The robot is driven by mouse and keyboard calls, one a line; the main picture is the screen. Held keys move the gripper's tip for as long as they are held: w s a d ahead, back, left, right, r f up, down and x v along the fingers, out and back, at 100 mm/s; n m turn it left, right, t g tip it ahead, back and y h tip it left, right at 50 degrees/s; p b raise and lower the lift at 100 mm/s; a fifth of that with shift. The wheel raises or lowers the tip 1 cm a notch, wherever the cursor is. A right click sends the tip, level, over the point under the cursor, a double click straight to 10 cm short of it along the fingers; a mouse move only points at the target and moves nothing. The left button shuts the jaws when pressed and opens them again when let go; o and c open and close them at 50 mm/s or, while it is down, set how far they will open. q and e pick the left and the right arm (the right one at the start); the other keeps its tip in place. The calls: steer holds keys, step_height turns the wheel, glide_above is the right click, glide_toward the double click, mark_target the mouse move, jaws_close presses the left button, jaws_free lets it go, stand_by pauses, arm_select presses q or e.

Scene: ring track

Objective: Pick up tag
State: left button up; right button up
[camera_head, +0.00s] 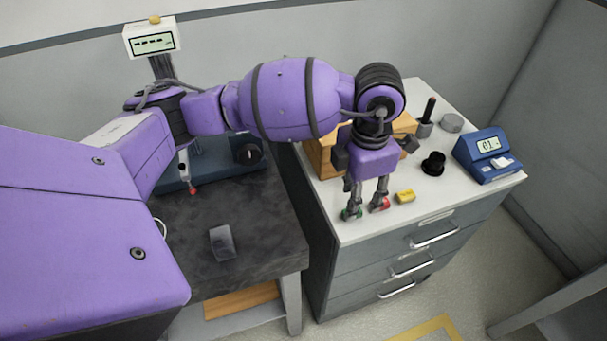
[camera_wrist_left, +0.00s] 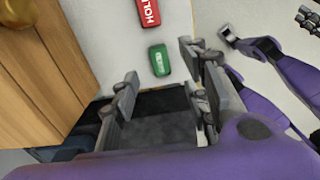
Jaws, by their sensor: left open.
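On the white cabinet top in the head view lie a green tag (camera_head: 348,214), a red tag (camera_head: 385,204) and a yellow tag (camera_head: 406,196). My left gripper (camera_head: 366,208) points down over the cabinet's front edge, its fingertips by the green and red tags and partly covering them. In the left wrist view the open left gripper (camera_wrist_left: 163,100) has nothing between its fingers. My right gripper is not seen in the head view.
A wooden box (camera_head: 322,155) stands behind the gripper, partly hidden. A black cup-like piece (camera_head: 433,164), a blue device with a display (camera_head: 487,155) and a grey cylinder (camera_head: 451,122) stand to the right. A dark bench (camera_head: 265,235) with a small grey block (camera_head: 222,243) is left.

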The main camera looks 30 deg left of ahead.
mark_target(367, 217)
arm_select(q)
step_height(367, 217, down, 5)
steer(key=shift+r, duration=0.15)
steer(key=shift+c, duration=0.2)
steer(key=shift+w, duration=0.1)
steer(key=c, duration=1)
